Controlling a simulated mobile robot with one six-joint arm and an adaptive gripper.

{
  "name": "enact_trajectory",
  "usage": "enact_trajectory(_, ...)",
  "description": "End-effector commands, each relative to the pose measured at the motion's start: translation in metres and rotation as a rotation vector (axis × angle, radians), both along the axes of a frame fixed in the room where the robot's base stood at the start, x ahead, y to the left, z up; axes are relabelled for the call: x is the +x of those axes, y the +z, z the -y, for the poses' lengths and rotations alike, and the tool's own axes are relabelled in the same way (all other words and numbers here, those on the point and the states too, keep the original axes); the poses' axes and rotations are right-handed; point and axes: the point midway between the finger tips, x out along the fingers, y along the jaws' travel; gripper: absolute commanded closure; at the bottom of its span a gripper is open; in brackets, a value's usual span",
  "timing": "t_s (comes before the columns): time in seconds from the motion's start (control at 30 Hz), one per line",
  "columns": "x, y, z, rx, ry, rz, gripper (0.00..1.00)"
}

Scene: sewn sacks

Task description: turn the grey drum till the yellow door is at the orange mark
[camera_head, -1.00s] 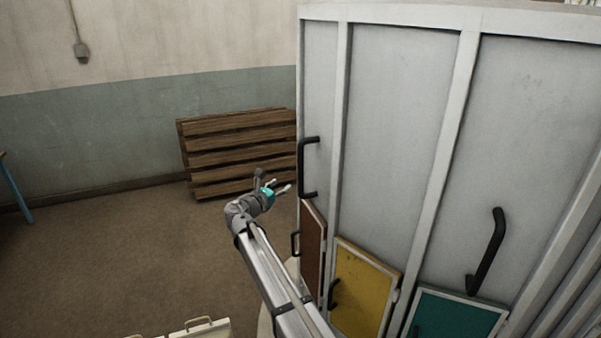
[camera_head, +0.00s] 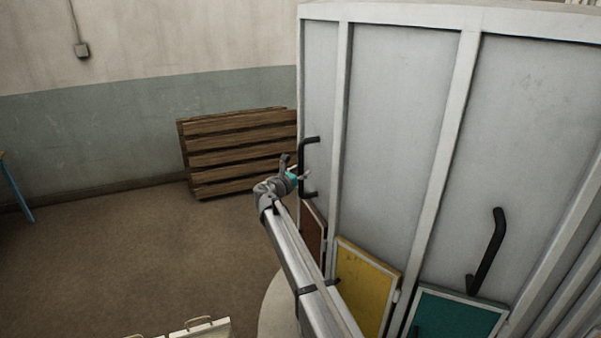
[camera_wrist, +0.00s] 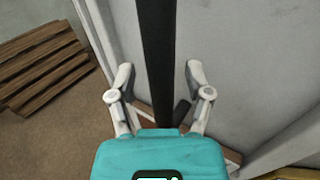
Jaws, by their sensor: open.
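The grey drum (camera_head: 400,120) fills the right of the head view, with flat panels between pale ribs. The yellow door (camera_head: 368,283) is low on it, between a brown door (camera_head: 312,230) and a green door (camera_head: 457,313); my arm covers part of it. A black bar handle (camera_head: 302,165) stands on the drum's left panel. My gripper (camera_head: 304,176) is open at this handle. In the wrist view the black handle (camera_wrist: 157,60) runs between the two open fingers, and I cannot tell whether they touch it. I see no orange mark.
Another black handle (camera_head: 487,250) sits on the panel to the right. A stack of wooden slats (camera_head: 237,150) leans by the wall behind my gripper. A pale case (camera_head: 200,330) shows at the bottom edge. The brown floor (camera_head: 120,250) at left is clear.

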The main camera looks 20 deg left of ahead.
Motion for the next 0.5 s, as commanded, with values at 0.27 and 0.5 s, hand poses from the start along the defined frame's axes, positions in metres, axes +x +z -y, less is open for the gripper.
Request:
enact_trajectory(0.27, 0.0012, 0.0, 0.0018, 0.0, -0.001, 0.0, 0.35)
enact_trajectory(0.5, 0.001, 0.0, 0.0016, 0.0, -0.001, 0.0, 0.78)
